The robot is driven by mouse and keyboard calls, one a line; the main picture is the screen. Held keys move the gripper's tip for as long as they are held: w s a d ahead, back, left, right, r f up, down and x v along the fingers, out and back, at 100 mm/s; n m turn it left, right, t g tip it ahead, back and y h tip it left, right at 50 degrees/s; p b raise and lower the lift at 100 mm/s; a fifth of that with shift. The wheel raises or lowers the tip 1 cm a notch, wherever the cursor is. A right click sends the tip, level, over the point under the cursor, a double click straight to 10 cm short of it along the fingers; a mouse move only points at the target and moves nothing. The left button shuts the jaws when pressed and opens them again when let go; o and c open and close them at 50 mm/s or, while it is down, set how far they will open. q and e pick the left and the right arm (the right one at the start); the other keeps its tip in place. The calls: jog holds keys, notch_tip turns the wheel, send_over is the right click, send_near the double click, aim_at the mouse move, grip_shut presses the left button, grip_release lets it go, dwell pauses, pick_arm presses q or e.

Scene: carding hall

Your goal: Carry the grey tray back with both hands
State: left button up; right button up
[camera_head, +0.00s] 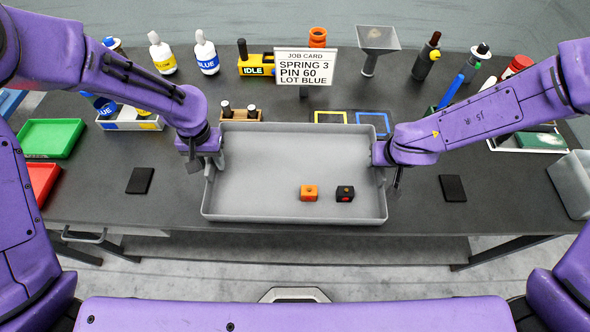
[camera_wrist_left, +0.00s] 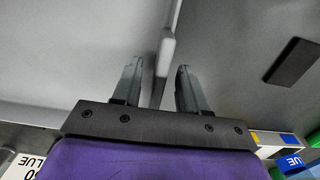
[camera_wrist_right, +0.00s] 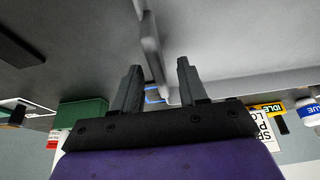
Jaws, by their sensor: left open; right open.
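The grey tray (camera_head: 270,175) lies on the dark table, its near edge at the table's front. An orange block (camera_head: 309,192) and a black block with a red spot (camera_head: 345,193) are inside it, right of its middle. My left gripper (camera_head: 207,165) is at the tray's left side; in the left wrist view its open fingers (camera_wrist_left: 158,80) stand either side of the tray's rim (camera_wrist_left: 168,45). My right gripper (camera_head: 390,170) is at the right side; in the right wrist view its open fingers (camera_wrist_right: 160,80) straddle the rim (camera_wrist_right: 150,45). I cannot tell whether the fingers touch it.
A job card (camera_head: 305,66) stands behind the tray. Blue and yellow outlined squares (camera_head: 372,121) and a wooden holder (camera_head: 240,115) lie just beyond its far edge. Black pads (camera_head: 140,180) (camera_head: 453,188) flank it. Green (camera_head: 50,138) and red bins are left, a grey bin (camera_head: 573,180) right.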

pick_arm(q)
jog(key=shift+f, duration=1.3)
pick_arm(e)
jog(key=shift+x, duration=1.35)
jog(key=shift+d, duration=0.1)
pick_arm(q)
grip_shut()
pick_arm(e)
jog(key=shift+r, duration=0.1)
grip_shut()
pick_arm(q)
jog(key=shift+r, duration=0.1)
